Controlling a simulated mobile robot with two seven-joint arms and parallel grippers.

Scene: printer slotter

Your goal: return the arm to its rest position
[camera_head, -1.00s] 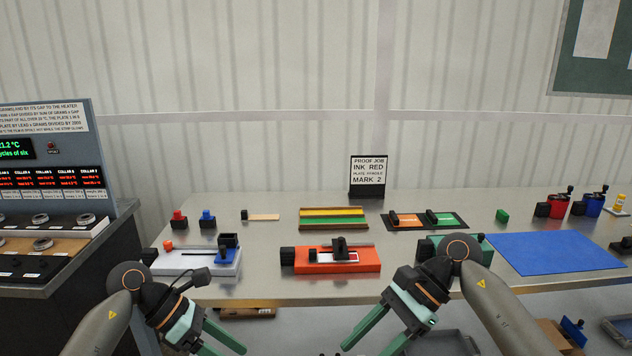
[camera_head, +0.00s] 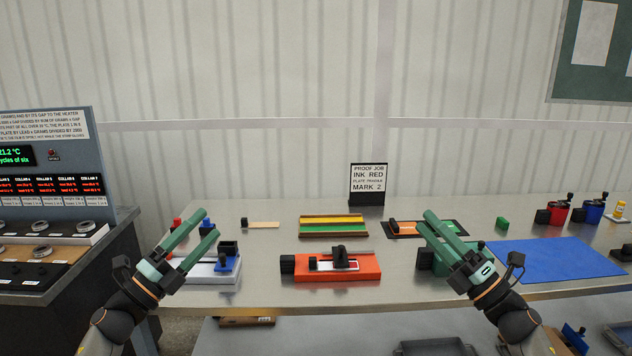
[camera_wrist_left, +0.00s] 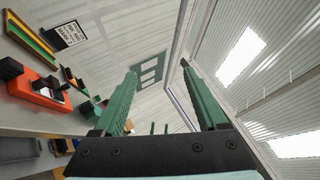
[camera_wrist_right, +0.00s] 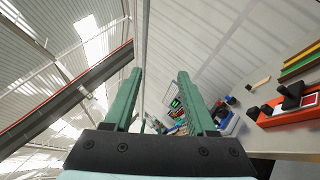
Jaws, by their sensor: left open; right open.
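My left gripper (camera_head: 196,238) is raised at the left, over the white device with the blue block (camera_head: 205,271) in the head view. Its green fingers are spread and empty, pointing up and away. My right gripper (camera_head: 434,226) is raised at the right, in front of the tray with orange and green plates (camera_head: 403,233), partly hiding it. Its fingers are open and empty. In the right wrist view the fingers (camera_wrist_right: 155,105) are also empty.
A metal table (camera_head: 262,292) holds an orange-red device (camera_head: 365,268), a yellow and green striped rack (camera_head: 333,226), a sign (camera_head: 368,184) and a blue mat (camera_head: 565,258). A heater panel (camera_head: 45,165) stands at the left. The air above the table is free.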

